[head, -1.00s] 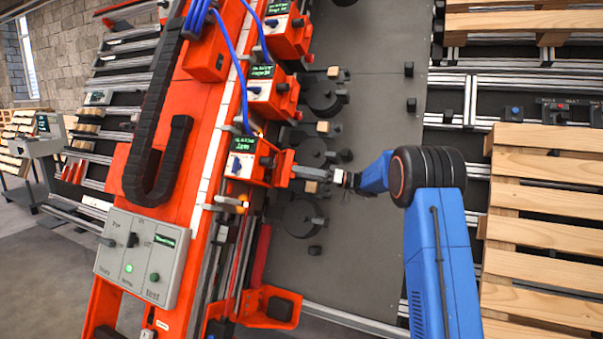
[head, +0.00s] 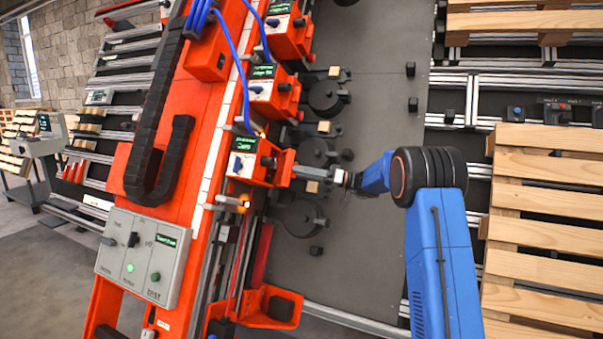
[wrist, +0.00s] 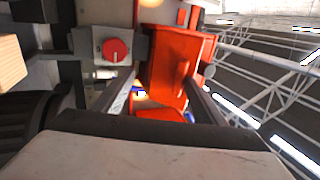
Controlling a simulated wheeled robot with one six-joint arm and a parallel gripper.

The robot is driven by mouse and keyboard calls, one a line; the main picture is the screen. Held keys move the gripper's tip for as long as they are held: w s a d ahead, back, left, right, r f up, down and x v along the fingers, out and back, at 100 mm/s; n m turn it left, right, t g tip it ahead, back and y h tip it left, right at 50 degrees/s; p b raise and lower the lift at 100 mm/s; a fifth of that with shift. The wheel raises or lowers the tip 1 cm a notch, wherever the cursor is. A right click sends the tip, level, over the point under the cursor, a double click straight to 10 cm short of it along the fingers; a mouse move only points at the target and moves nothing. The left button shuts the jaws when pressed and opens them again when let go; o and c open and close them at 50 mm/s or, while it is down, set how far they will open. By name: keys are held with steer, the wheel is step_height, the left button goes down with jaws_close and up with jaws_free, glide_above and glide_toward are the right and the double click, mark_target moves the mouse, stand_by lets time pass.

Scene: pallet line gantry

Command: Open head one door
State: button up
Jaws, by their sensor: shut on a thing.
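The nearest orange head (head: 250,165) has a small green display and a blue knob on its left face. The display text is too small to read as a head number. My gripper (head: 301,174) reaches in from the right, at this head's right side. In the wrist view, an orange panel (wrist: 168,68) with an upright ridge (wrist: 182,80) lies between the two dark fingers, and my gripper (wrist: 162,84) is shut on this orange part. The exact contact is small and partly hidden. I cannot tell how far the door stands open.
Two similar orange heads (head: 272,92) (head: 290,36) sit farther up the orange gantry beam (head: 180,120). Black round parts and wooden blocks (head: 325,127) stand near the grey plate (head: 375,90). A grey control box (head: 142,256) is at lower left. Wooden pallets (head: 545,220) lie right.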

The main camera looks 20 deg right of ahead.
steer(key=shift+w+f, duration=0.1)
steer(key=shift+f, duration=0.15)
steer(key=shift+c, duration=0.2)
steer(key=shift+d+f, duration=0.15)
steer(key=shift+d, duration=0.45)
steer(key=c, duration=0.4)
steer(key=d+f, duration=0.3)
steer(key=d, duration=0.5)
steer(key=d+f, duration=0.3)
steer(key=d, duration=0.6)
steer(key=shift+w+d, duration=0.3)
steer(key=shift+w, duration=0.05)
stand_by(0.5)
steer(key=shift+d, duration=0.1)
stand_by(0.3)
steer(key=v, duration=1.7)
steer(key=shift+d+f, duration=0.1)
steer(key=shift+d, duration=0.05)
